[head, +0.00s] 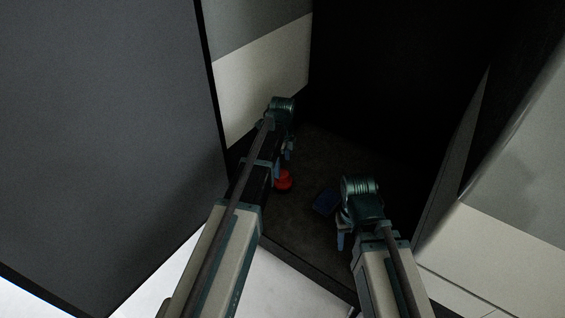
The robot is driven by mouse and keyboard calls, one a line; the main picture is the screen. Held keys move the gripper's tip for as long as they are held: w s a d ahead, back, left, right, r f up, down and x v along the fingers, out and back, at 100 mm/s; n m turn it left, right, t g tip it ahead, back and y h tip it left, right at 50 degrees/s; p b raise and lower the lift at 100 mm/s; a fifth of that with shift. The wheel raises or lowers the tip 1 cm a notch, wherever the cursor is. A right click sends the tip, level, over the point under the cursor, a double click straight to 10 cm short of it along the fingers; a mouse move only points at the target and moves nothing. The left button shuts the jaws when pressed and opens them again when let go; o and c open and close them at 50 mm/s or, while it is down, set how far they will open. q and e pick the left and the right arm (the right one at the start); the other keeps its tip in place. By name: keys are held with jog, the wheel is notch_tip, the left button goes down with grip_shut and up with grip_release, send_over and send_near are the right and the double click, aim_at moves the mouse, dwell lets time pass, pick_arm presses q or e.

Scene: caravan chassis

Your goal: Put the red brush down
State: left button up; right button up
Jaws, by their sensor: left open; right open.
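A red object, which looks like the red brush (283,181), rests on the dark floor of a recess, just right of my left arm. Part of it is hidden behind that arm. My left gripper (288,152) is open, above and beside the red brush, with its fingers partly hidden by its own wrist. I cannot tell whether it touches the brush. My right gripper (342,236) is open and empty-looking at the right, near the front of the recess.
A small blue object (325,202) lies on the dark recess floor (310,235) between the grippers. A large dark grey panel (110,130) stands at the left. Light-and-grey walls (265,75) bound the recess, and the back is very dark. Some floor between the arms is free.

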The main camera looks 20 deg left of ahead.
pick_arm(q)
jog(key=shift+r+p, duration=1)
jog(key=shift+r, duration=0.6)
jog(key=s+d+n, duration=0.6)
jog(key=s+n, duration=0.1)
jog(key=s, duration=0.5)
jog(key=s+d+n+y, duration=0.1)
jog(key=s+d+n, duration=0.6)
jog(key=s, duration=0.5)
jog(key=shift+d+n, duration=0.25)
jog(key=shift+n, duration=0.55)
pick_arm(e)
notch_tip(320, 180, up, 3)
pick_arm(q)
jog(key=n+h, duration=0.1)
jog(key=n, duration=1.9)
send_over(284, 172)
jog(key=shift+s+d+r+p, duration=0.1)
jog(key=shift+d+r+p, duration=0.1)
jog(key=shift+r+p, duration=0.2)
jog(key=shift+a, duration=0.3)
notch_tip(284, 172, down, 9)
jog(key=b, duration=0.8)
jog(key=shift+d+r+b, duration=0.1)
jog(key=shift+r+b, duration=0.05)
jog(key=shift+b, duration=0.2)
pick_arm(e)
notch_tip(284, 172, down, 8)
jog(key=shift+r, duration=0.1)
